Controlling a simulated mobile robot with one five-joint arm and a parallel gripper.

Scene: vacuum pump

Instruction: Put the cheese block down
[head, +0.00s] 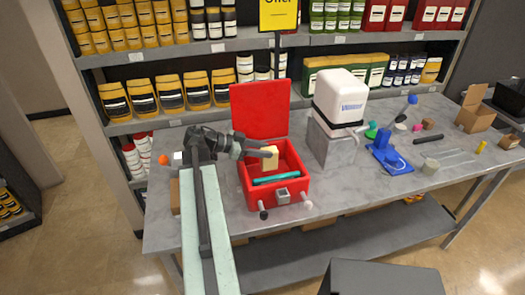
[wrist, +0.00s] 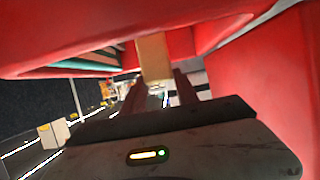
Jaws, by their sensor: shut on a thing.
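The cheese block (head: 269,158) is a small pale yellow block held at the end of my gripper (head: 268,152). My gripper is shut on it, over the inside of an open red box (head: 297,189). In the wrist view the block (wrist: 154,59) shows tan between the fingers (wrist: 155,82), with red box walls close around it. I cannot tell whether the block touches the box floor.
The box's red lid (head: 261,109) stands upright behind my gripper. A teal item (head: 276,179) lies inside the box. A white container (head: 340,97) on a grey block and a blue stand (head: 388,157) are to the right on the grey table (head: 350,190). Stocked shelves stand behind.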

